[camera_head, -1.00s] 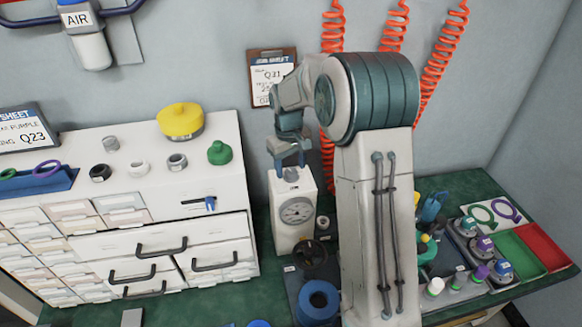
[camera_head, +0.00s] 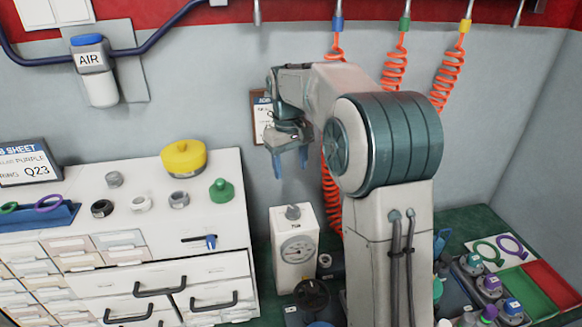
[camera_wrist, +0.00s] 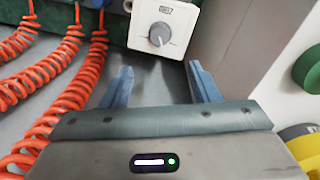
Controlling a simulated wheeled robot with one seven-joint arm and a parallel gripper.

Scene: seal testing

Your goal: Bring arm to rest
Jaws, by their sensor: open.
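My gripper (camera_head: 291,165) is open and empty, its two blue fingers pointing down. It hangs above the white box with a round dial (camera_head: 297,248), clear of it. In the wrist view my gripper's fingers (camera_wrist: 160,85) stand apart with nothing between them. The white box's knob face (camera_wrist: 163,28) shows beyond the fingertips in that view. My arm rises at the centre right of the head view, bent over toward the left, and hides part of the bench behind it.
A white drawer cabinet (camera_head: 215,262) stands at left, with a yellow-topped item (camera_head: 184,157), a green knobbed piece (camera_head: 221,190) and several small rings on it. Orange coiled hoses (camera_head: 394,72) hang on the wall behind my arm; they also show in the wrist view (camera_wrist: 68,85). A green and red tray (camera_head: 545,270) lies at right.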

